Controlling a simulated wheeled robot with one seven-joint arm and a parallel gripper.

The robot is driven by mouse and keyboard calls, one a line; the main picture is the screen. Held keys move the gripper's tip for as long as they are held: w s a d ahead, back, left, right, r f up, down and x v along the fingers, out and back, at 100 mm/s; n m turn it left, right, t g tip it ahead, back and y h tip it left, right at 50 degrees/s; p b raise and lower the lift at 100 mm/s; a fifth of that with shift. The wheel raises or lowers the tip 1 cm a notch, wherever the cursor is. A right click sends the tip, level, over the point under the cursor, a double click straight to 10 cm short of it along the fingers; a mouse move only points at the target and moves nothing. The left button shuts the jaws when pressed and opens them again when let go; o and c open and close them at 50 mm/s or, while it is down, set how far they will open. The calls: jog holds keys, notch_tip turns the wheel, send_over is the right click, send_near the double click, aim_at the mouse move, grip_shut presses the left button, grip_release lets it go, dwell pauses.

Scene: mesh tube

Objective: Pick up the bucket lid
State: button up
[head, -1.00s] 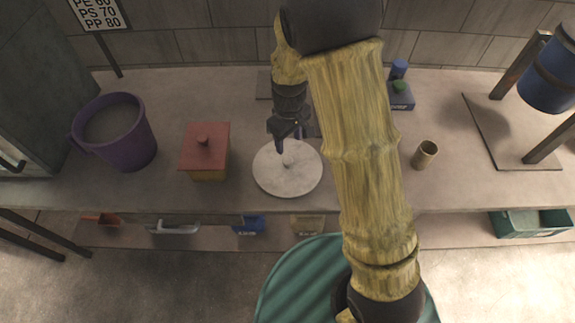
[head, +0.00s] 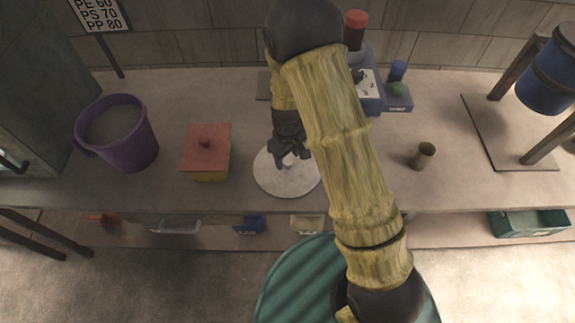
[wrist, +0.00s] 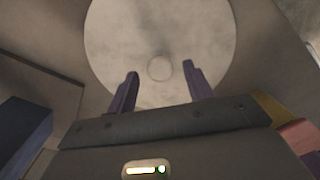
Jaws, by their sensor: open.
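The bucket lid (head: 268,181) is a round, pale grey disc with a small knob in its middle. It lies flat on the bench, right of the red-topped box. In the wrist view the lid (wrist: 205,45) fills the upper middle, and its knob (wrist: 159,68) shows just beyond and between the fingertips. My gripper (head: 288,160) is over the lid, close to the knob. In the wrist view my gripper (wrist: 160,76) has its two dark fingers apart with nothing between them. The purple bucket (head: 117,133) stands at the left of the bench, open at the top.
A box with a red lid (head: 207,147) stands between bucket and lid. A small brown cup (head: 423,156) and a blue drum on a stand (head: 549,75) are at the right. A blue device (head: 369,92) is behind my arm. Bins (head: 249,224) sit on the shelf below.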

aim_at(288, 161)
jog(key=shift+f, duration=0.6)
grip_shut()
jog(key=shift+r, duration=0.15)
notch_tip(288, 161, up, 10)
jog(key=b, duration=0.1)
dwell(0.5)
jog(key=shift+f, duration=0.2)
dwell(0.3)
